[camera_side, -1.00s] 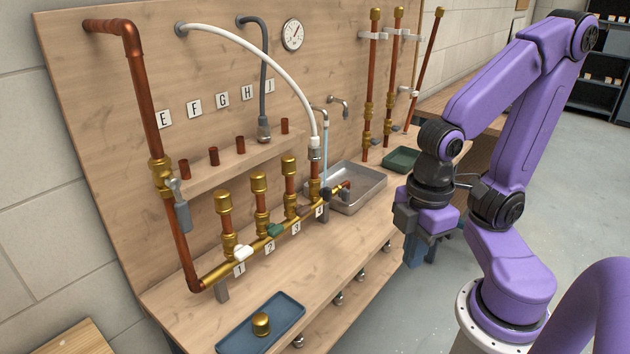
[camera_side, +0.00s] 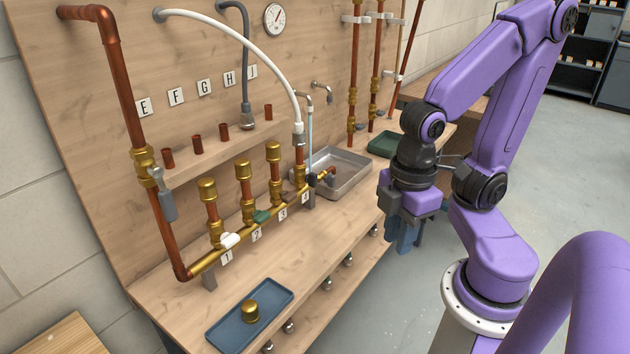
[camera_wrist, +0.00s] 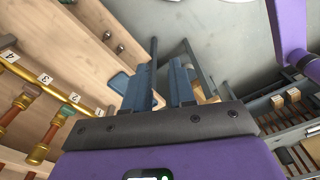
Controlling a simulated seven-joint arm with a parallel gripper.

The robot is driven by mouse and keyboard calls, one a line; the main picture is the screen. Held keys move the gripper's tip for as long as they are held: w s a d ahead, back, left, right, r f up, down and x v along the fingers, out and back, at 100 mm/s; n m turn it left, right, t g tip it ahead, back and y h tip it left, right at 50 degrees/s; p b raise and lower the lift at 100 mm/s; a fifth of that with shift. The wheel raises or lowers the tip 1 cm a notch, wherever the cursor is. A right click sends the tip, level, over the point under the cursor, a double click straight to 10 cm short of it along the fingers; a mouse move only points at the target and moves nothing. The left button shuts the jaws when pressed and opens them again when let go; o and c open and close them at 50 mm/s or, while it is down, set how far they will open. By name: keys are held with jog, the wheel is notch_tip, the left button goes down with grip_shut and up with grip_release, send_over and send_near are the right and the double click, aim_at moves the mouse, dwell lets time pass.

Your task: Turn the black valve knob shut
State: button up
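The black valve knob (camera_side: 312,180) is small and dark, at the label 4 end of the brass manifold (camera_side: 240,236), beside the sink. White (camera_side: 230,240), green (camera_side: 262,216) and brown (camera_side: 288,197) knobs sit along the same pipe. My gripper (camera_side: 403,238) hangs to the right of the bench, well apart from the black knob. In the wrist view its two blue fingers (camera_wrist: 160,82) are spread with nothing between them. The manifold (camera_wrist: 50,130) shows at the left of that view; I cannot make out the black knob there.
A metal sink (camera_side: 352,188) stands behind the black knob, with a pale blue stream (camera_side: 310,125) above it. A white hose (camera_side: 262,52) arches down to the manifold's far end. A blue tray (camera_side: 275,303) holds a brass cap (camera_side: 250,311). The bench front is mostly clear.

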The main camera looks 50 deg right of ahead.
jog(key=shift+o, duration=1)
jog(key=shift+w, duration=0.35)
notch_tip(320, 180, up, 5)
jog(key=m+t, duration=0.4)
jog(key=m, duration=0.9)
send_over(316, 174)
jog(key=s+d, duration=0.1)
jog(key=s, duration=0.6)
jog(key=shift+y, duration=0.4)
jog(key=x, duration=1.7)
jog(key=shift+w+d+f, duration=0.15)
jog(key=shift+w+d, duration=0.05)
jog(key=shift+w, duration=0.2)
grip_shut()
